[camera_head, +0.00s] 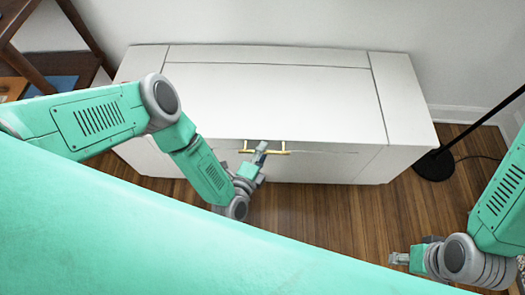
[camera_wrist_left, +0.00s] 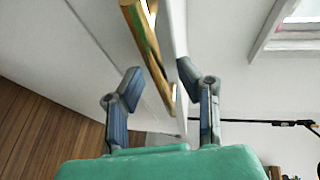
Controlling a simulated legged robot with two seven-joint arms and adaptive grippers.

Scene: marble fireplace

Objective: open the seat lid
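The white seat lid (camera_head: 275,100) lies flat on top of a long white bench (camera_head: 408,100). A brass bar handle (camera_head: 281,152) is on its front edge. My left gripper (camera_head: 261,148) is at the handle, near its middle, and hides part of it. In the left wrist view the two fingers (camera_wrist_left: 158,78) are spread apart, with the brass handle (camera_wrist_left: 148,50) running between them; I cannot tell whether either finger touches it. My right gripper (camera_head: 399,258) is low at the right, away from the bench; its fingers are too small to judge.
A black floor lamp (camera_head: 434,165) stands right of the bench. A dark wooden shelf (camera_head: 60,60) is at the left. The white wall (camera_head: 300,22) is right behind the bench. Wooden floor (camera_head: 330,215) in front is clear apart from my arms.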

